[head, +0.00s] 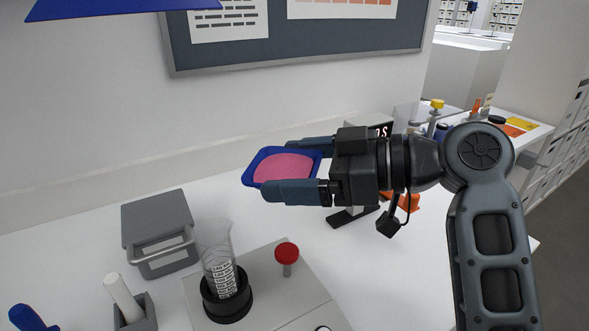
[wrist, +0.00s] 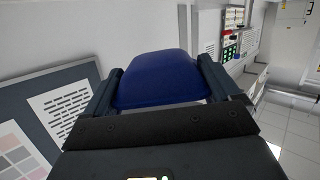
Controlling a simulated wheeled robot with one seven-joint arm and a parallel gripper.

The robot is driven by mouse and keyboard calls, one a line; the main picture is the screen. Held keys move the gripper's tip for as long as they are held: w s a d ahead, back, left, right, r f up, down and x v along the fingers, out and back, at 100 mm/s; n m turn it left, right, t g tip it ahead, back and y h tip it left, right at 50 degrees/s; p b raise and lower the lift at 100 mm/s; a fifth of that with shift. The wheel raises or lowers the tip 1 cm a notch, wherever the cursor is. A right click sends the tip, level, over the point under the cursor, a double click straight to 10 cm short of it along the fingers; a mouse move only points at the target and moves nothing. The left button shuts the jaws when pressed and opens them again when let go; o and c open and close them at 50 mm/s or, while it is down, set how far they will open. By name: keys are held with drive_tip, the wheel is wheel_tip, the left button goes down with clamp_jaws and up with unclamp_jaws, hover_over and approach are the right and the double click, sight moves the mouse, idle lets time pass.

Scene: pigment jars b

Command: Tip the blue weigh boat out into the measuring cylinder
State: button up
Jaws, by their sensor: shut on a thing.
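The blue weigh boat (head: 250,168) holds pink powder (head: 284,169) and is raised above the bench. My gripper (head: 291,168) is shut on it, one finger on each side. The boat looks close to level, its open top facing the head camera. In the wrist view the blue weigh boat (wrist: 158,80) shows its plain outer side between my two fingers (wrist: 158,82). The clear measuring cylinder (head: 219,262) stands upright in a black round holder (head: 228,302), below and to the left of the boat. No powder is visible in the cylinder.
A grey box with a handle (head: 157,225) stands left of the cylinder. A red knob (head: 287,253) rises just right of it on the pale base plate (head: 275,295). A white rod in a grey block (head: 122,298) is at front left.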

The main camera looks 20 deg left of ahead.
sight(250, 184)
drive_tip(key=shift+s+a+f+n+h+b, duration=0.15)
drive_tip(key=shift+f+h+b, duration=0.05)
drive_tip(key=shift+f+b, duration=0.25)
drive_tip(key=shift+s+a+f+n+h+b, duration=0.1)
drive_tip(key=shift+s+f+h+b, duration=0.15)
drive_tip(key=shift+f, duration=0.25)
drive_tip(key=shift+s+a+f+n+h+b, duration=0.1)
drive_tip(key=shift+a+f+n+h+b, duration=0.05)
drive_tip(key=shift+f+b, duration=0.35)
drive_tip(key=shift+s+a+r+n+t+h+p, duration=0.85)
drive_tip(key=shift+s+a+r+n+t+h, duration=0.3)
drive_tip(key=shift+s+a+r+h, duration=0.35)
drive_tip(key=shift+s+a+r+n+t+h+p, duration=0.45)
drive_tip(key=shift+s+a+n+t+h, duration=0.55)
drive_tip(key=shift+t+h, duration=0.45)
drive_tip(key=shift+s+a+r+n+t+h+p, duration=0.4)
drive_tip(key=shift+s+a+n+t+h, duration=0.35)
drive_tip(key=shift+s+n+t+h, duration=0.65)
drive_tip(key=shift+s+a+r+n+t+h+p, duration=0.3)
drive_tip(key=shift+s+a+n+t+h+p, duration=0.2)
drive_tip(key=shift+s+a+n+t+h, duration=0.9)
drive_tip(key=shift+w+d+m+t+y, duration=0.25)
drive_tip(key=shift+w+d+m+t, duration=0.05)
drive_tip(key=shift+w+d+m, duration=0.25)
